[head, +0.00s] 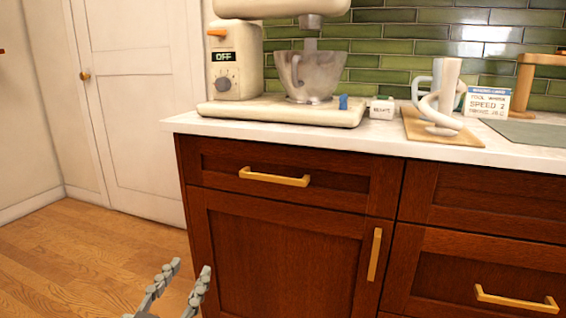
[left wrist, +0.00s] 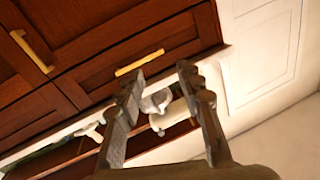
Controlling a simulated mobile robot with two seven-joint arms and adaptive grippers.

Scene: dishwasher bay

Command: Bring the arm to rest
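My left gripper (head: 188,282) shows at the bottom of the head view, low in front of the dark wooden cabinet (head: 285,245) and over the floor. Its two fingers are spread apart with nothing between them. In the left wrist view the same gripper (left wrist: 160,82) is open and empty, with the cabinet front beyond it. No contact with the cabinet shows. My right gripper is in neither view.
A cream stand mixer (head: 235,65) with a metal bowl (head: 312,76) stands on the white counter (head: 375,140). To its right are a small labelled block (head: 382,108), a wooden board (head: 465,145) with a dough hook and a "Speed 2" card (head: 487,103). Wood floor (head: 80,260) lies clear at left.

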